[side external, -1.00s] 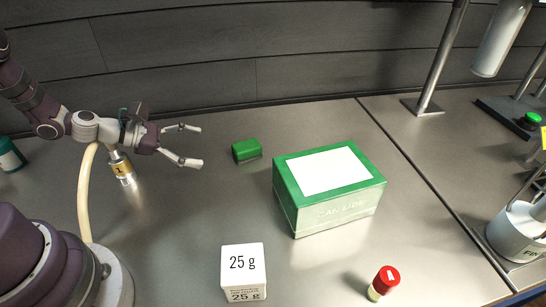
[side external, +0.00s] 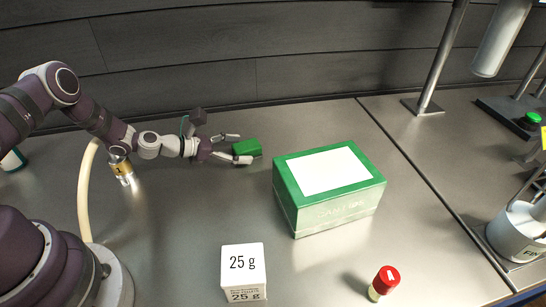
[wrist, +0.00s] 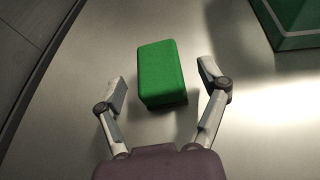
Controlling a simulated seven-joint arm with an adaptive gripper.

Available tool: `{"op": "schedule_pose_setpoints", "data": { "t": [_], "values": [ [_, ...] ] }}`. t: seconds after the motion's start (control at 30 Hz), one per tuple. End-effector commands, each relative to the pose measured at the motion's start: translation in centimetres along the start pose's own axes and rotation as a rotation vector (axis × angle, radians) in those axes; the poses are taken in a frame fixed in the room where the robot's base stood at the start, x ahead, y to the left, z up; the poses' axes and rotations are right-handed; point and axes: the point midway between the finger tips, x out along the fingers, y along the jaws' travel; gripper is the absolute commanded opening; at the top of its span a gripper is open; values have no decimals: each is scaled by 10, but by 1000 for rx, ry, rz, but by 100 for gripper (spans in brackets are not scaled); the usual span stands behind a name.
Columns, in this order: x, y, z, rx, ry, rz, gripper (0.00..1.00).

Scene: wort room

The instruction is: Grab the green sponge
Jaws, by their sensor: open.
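The green sponge (side external: 247,147) is a small block lying on the metal worktop, left of the green and white box. In the wrist view the sponge (wrist: 162,73) lies ahead of my palm, its near end between the two fingertips, with a gap on each side. My gripper (side external: 238,147) is open and empty, low over the worktop at the sponge's left end. In the wrist view my gripper (wrist: 164,84) has its fingers spread on either side of the sponge, not visibly touching it.
A green and white box (side external: 330,187) stands right of the sponge, its corner also in the wrist view (wrist: 293,22). A white 25 g block (side external: 243,271) and a red-capped vial (side external: 384,282) stand in front. A hose with a brass fitting (side external: 122,170) is at left. A dark wall (side external: 250,50) runs behind.

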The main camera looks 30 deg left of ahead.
Motion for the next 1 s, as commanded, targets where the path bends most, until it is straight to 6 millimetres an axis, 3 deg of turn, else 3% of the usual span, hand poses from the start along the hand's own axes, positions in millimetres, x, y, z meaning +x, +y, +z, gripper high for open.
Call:
{"op": "schedule_pose_setpoints", "data": {
  "t": [0.07, 0.43, 0.77, 1.0],
  "values": [
    [0, 0, 0, 0, 0, 0, 67],
    [0, 0, 0, 1, 0, -1, 19],
    [-2, 1, 4, 1, 0, 0, 18],
    [-18, -1, 34, 2, 0, -1, 18]
  ]
}}
